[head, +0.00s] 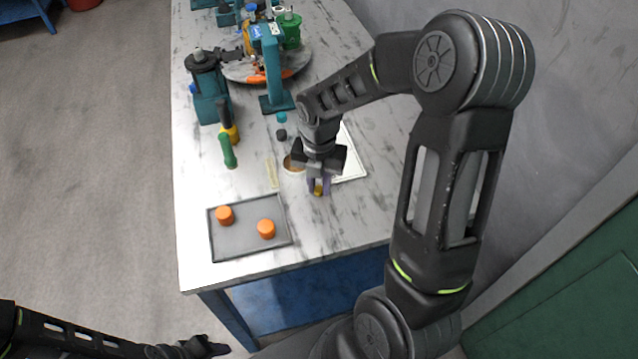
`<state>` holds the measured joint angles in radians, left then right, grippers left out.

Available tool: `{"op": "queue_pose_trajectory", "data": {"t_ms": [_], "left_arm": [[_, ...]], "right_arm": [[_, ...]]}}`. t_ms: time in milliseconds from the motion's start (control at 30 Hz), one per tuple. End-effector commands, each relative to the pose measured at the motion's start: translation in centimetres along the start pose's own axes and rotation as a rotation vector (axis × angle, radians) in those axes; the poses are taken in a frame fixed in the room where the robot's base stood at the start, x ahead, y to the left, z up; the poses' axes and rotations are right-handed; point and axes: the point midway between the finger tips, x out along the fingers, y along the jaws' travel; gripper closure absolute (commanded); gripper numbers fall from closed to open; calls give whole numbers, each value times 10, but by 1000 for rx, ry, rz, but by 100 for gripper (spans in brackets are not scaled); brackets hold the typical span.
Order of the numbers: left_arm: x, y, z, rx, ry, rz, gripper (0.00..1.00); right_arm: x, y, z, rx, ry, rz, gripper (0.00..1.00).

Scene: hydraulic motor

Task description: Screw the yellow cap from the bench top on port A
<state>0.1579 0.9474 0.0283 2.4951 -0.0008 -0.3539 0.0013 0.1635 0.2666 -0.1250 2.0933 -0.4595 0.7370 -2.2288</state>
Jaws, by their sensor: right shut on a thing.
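The right gripper points down and is shut on the cap; whether the cap touches the bench is hard to tell. The hydraulic motor appears to be among the teal, green and orange parts on a round plate (296,64) at the far end of the bench. Port A cannot be made out. My left gripper (208,347) is low at the bottom edge, away from the bench, and its fingers are unclear.
A grey tray (240,243) holds two orange caps (225,215) (266,228). A green and yellow tool (228,148), a teal vise (208,92) and a teal stand (271,70) are left of my right arm. A white sheet (350,160) lies behind the gripper. Small dark and teal caps (281,134) stand mid-bench.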

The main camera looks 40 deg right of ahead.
Motion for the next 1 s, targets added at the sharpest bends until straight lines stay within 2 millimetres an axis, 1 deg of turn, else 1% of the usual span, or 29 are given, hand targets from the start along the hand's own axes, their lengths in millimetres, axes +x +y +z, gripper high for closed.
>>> {"op": "queue_pose_trajectory", "data": {"t_ms": [33,633,800,1000], "left_arm": [[-6,2,0,0,0,0,64],[-37,14,0,0,0,0,64],[-40,16,0,0,0,0,64],[-40,15,0,0,0,0,64]], "right_arm": [[-7,0,0,0,-1,0,100],[-46,0,0,0,0,0,100],[-51,0,0,0,0,0,100],[-50,0,0,0,0,0,100]]}}
